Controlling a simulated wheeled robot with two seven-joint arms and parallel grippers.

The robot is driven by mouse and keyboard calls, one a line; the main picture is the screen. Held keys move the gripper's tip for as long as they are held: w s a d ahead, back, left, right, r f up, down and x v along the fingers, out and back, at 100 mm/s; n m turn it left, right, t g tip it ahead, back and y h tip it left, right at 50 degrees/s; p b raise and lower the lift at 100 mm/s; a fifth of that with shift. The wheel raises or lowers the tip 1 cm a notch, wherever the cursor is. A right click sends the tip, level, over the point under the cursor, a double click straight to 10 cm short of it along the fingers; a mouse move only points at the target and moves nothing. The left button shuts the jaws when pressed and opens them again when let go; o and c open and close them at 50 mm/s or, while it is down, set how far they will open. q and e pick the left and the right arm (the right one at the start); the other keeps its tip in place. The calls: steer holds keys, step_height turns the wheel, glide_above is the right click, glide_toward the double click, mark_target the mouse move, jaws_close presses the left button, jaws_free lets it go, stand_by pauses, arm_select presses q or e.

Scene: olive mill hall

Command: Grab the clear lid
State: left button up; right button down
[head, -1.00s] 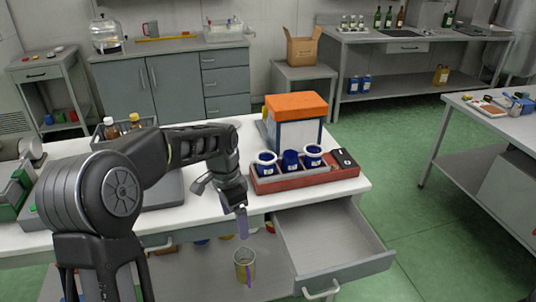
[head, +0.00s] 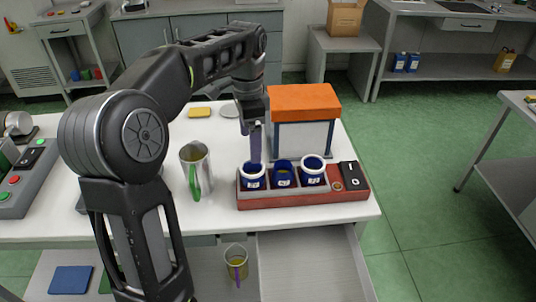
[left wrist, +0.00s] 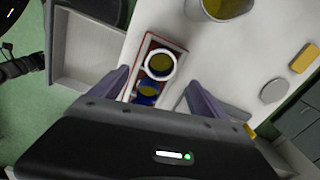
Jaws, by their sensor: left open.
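A round pale grey disc (head: 229,111), flat on the white table behind the rack, looks like a lid. It also shows in the left wrist view (left wrist: 274,90); I cannot tell whether it is clear. My left gripper (head: 255,143) is open and empty, pointing down by the left end of the red rack (head: 300,199). In the left wrist view its fingers (left wrist: 160,95) are spread on both sides of the blue jars. The left jar (head: 253,182) and right jar (head: 313,177) have white rims; the middle jar (head: 284,180) shows none. My right gripper is not in view.
A metal pitcher with a green handle (head: 196,158) stands left of the rack. A yellow block (head: 199,112) lies beside the disc. An orange-topped box (head: 304,125) stands behind the rack. Below, a drawer (head: 315,262) is open, near a yellowish cup (head: 236,263).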

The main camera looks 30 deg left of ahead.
mark_target(252, 167)
arm_select(q)
steer(key=shift+w, duration=0.2)
steer(key=shift+s, duration=0.1)
steer(key=shift+f, duration=1.3)
step_height(252, 167, down, 5)
steer(key=shift+f+p, duration=0.1)
steer(key=shift+p, duration=0.65)
steer(key=shift+c, duration=0.4)
